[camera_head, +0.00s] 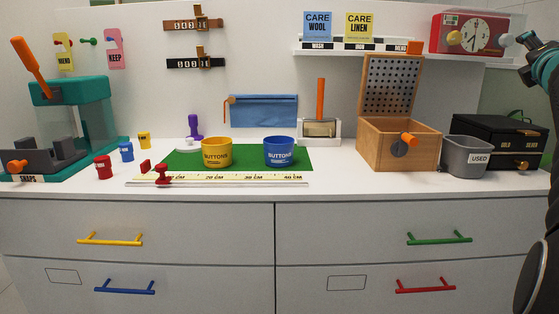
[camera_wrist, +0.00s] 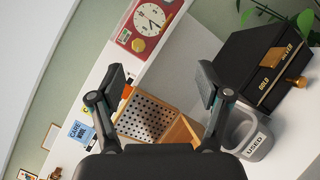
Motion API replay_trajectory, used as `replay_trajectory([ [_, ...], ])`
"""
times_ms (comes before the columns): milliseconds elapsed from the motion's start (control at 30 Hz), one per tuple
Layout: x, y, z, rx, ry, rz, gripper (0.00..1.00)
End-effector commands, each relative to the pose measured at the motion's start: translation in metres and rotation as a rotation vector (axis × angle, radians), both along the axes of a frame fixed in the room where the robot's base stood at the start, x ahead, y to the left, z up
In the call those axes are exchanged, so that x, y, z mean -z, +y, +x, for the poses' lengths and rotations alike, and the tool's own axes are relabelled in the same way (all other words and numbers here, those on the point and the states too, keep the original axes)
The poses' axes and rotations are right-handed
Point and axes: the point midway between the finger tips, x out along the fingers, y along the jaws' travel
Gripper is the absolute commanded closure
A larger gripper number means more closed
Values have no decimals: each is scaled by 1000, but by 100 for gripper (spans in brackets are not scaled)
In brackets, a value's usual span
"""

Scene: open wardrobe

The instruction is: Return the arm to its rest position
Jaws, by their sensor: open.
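My gripper shows in the wrist view (camera_wrist: 160,90) with its two fingers wide apart and nothing between them. In the head view my arm stands at the far right edge, partly cut off by the frame. The gripper is in the air, apart from the things behind it. Through its fingers the wrist view shows the open wooden box with its perforated lid (camera_wrist: 146,118), and the grey USED bin (camera_wrist: 243,135) lies to the right of the right finger.
The counter (camera_head: 350,182) holds yellow and blue BUTTONS cups (camera_head: 217,153) on a green mat (camera_head: 182,158), a ruler (camera_head: 230,180), a teal press (camera_head: 70,95) at left and a black box (camera_head: 500,135) at right. A red clock (camera_head: 470,34) sits on the shelf. Four-coloured drawer handles protrude below.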

Motion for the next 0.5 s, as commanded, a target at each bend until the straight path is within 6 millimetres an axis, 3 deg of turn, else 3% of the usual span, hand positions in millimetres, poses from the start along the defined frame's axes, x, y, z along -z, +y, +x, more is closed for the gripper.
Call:
replay_trajectory([
  [100, 45, -12, -21, 116, -153, 339, 23],
  [200, 97, -4, -41, 225, -274, 651, 23],
  [367, 189, 40, -69, 392, -390, 1083, 23],
  [500, 259, 94, -92, 528, -419, 1374, 23],
])
